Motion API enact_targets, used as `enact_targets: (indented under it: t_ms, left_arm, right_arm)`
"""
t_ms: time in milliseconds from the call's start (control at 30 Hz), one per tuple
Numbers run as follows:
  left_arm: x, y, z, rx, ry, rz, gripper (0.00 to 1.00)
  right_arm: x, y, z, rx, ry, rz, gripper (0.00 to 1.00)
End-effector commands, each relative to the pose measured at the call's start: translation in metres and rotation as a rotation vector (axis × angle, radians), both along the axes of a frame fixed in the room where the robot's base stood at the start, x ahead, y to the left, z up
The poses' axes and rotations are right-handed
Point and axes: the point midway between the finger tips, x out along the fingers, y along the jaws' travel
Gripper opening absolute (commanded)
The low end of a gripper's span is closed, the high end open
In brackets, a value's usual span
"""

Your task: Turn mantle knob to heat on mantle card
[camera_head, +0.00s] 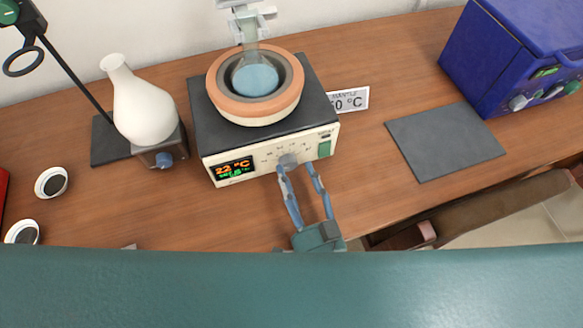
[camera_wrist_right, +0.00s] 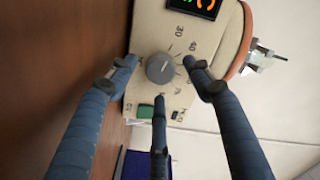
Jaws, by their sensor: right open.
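The heating mantle (camera_head: 225,137) has a dark top and a cream front panel with a lit display (camera_head: 234,169) reading 22 °C. Its grey knob (camera_head: 287,161) is on the front panel; the knob also shows in the right wrist view (camera_wrist_right: 160,68), with a printed scale around it. The mantle card (camera_head: 355,98) stands behind the mantle's right side; "50 °C" is readable, its left end hidden. My right gripper (camera_head: 299,166) is open at the panel, its fingers spread around the knob in the wrist view (camera_wrist_right: 158,75). Contact cannot be told. My left gripper is not in view.
A flask with blue liquid (camera_head: 256,79) sits in the mantle's orange-rimmed well (camera_head: 228,97), below a clamp. A white flask (camera_head: 143,105) on a small stirrer is at left. A grey mat (camera_head: 445,140) and a blue furnace (camera_head: 510,60) are at right. A green switch (camera_head: 324,149) is beside the knob.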

Motion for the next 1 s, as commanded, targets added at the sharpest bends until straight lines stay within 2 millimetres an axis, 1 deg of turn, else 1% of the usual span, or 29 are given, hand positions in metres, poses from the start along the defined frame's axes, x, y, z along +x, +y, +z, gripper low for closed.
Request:
enact_targets:
  t_ms: [33, 100, 200, 500, 567, 600, 667, 700, 733, 1000]
  left_arm:
    - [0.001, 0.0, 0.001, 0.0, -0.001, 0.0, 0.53]
    - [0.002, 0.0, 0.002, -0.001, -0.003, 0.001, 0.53]
    - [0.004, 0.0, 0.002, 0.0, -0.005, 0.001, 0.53]
    - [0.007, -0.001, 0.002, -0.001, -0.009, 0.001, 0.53]
    - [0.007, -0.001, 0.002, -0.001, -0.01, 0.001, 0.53]
    - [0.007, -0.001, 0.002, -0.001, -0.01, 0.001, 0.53]
    - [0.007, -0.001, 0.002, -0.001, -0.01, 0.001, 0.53]
    - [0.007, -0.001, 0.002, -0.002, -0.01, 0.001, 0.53]
    - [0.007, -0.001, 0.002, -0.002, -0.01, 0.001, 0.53]
    - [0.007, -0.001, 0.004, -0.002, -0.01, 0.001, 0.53]
  right_arm:
    - [0.007, 0.002, 0.001, 0.001, -0.002, -0.001, 0.51]
    - [0.013, 0.004, 0.001, 0.0, -0.002, -0.001, 0.51]
    - [0.018, 0.005, 0.0, -0.001, 0.0, 0.0, 0.51]
    - [0.019, 0.006, 0.0, -0.001, 0.0, 0.0, 0.51]
    - [0.019, 0.006, 0.0, -0.001, 0.0, 0.0, 0.39]
    - [0.019, 0.006, 0.0, -0.001, 0.0, 0.0, 0.31]
    - [0.019, 0.006, 0.0, -0.001, 0.0, 0.0, 0.19]
    - [0.019, 0.006, 0.0, -0.001, 0.0, 0.0, 0.11]
    - [0.019, 0.006, 0.0, -0.001, 0.0, 0.0, 0.06]
    - [0.019, 0.006, 0.0, 0.015, 0.006, 0.001, 0.06]
